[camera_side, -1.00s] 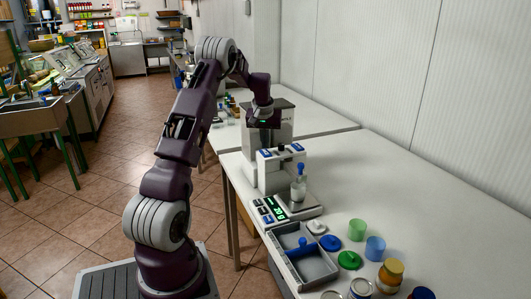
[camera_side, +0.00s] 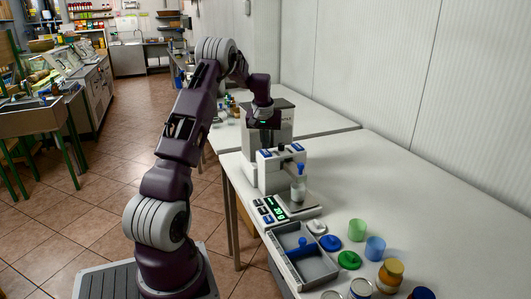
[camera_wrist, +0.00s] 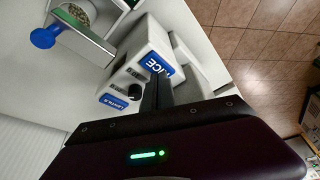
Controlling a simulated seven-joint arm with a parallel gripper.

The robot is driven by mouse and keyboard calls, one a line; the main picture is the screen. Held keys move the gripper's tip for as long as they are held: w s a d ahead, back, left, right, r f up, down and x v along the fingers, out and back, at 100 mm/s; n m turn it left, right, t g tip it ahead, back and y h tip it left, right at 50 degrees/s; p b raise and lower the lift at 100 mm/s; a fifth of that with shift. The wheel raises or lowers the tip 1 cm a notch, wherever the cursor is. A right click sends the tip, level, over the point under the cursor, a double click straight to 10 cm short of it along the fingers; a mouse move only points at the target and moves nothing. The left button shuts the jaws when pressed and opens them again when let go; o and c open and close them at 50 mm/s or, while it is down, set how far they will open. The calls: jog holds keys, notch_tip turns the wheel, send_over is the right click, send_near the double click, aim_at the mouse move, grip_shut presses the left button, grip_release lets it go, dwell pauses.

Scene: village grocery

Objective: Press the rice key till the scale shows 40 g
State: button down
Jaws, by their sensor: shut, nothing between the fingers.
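My gripper (camera_side: 264,143) is shut and empty above the grey-white dispenser (camera_side: 283,176). In the wrist view its dark fingers (camera_wrist: 157,95) are at the key label reading "ICE" (camera_wrist: 162,68), partly covering the label; I cannot tell whether they touch the key. A second blue label, "LENTILS" (camera_wrist: 113,102), is beside a dark round knob. A small cup (camera_side: 298,192) stands on the scale plate under the spout; grains (camera_wrist: 75,12) show in it in the wrist view. The scale's green display (camera_side: 277,211) seems to read about 20; the last digit is unclear.
A grey tray (camera_side: 322,271) with a blue-handled tool (camera_side: 303,247) is in front of the scale. Green and blue cups (camera_side: 357,230), lids and jars stand to its right. The table behind the cups is clear toward the wall.

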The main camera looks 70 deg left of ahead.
aim_at(265, 152)
jog(key=shift+f, duration=0.6)
jog(key=shift+r, duration=0.1)
jog(key=shift+r, duration=1)
dwell(0.3)
jog(key=shift+r, duration=2.55)
